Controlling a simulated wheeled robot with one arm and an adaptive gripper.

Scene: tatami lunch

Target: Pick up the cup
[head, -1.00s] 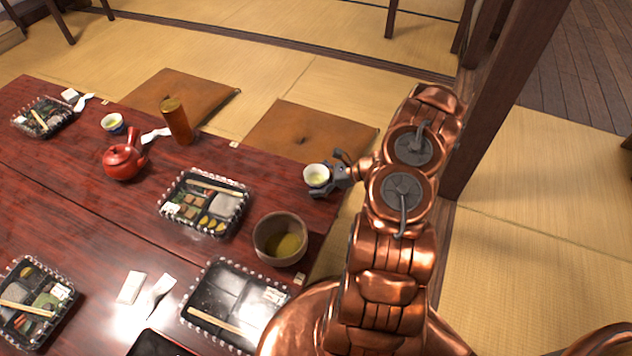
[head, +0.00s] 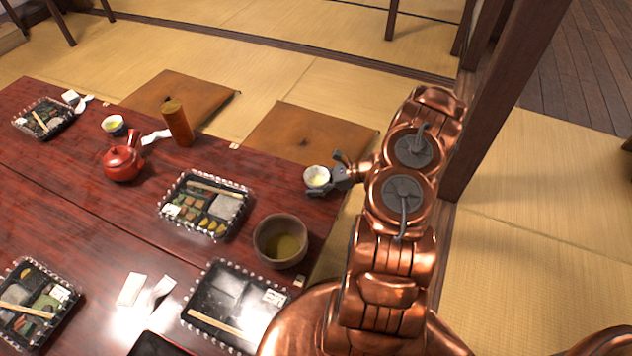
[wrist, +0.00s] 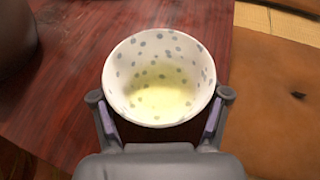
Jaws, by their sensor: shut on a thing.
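The cup (head: 317,177) is small and white with grey-blue dots and pale yellow-green liquid inside. It is at the right end of the dark red table in the head view. It also shows upright in the wrist view (wrist: 160,75), between the two fingers. My gripper (head: 325,184) is shut on the cup, with a finger on each side of its lower part in the wrist view (wrist: 160,110). The cup's base is hidden, so I cannot tell if it touches the table. A second cup (head: 114,125) stands at the far left beside the red teapot (head: 122,163).
A large brown bowl (head: 281,241) stands near the held cup, toward the front. Bento trays (head: 205,204) and a brown cylinder (head: 177,122) are on the table. Brown floor cushions (head: 310,140) lie behind it. A dark wooden post (head: 497,100) stands at the right.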

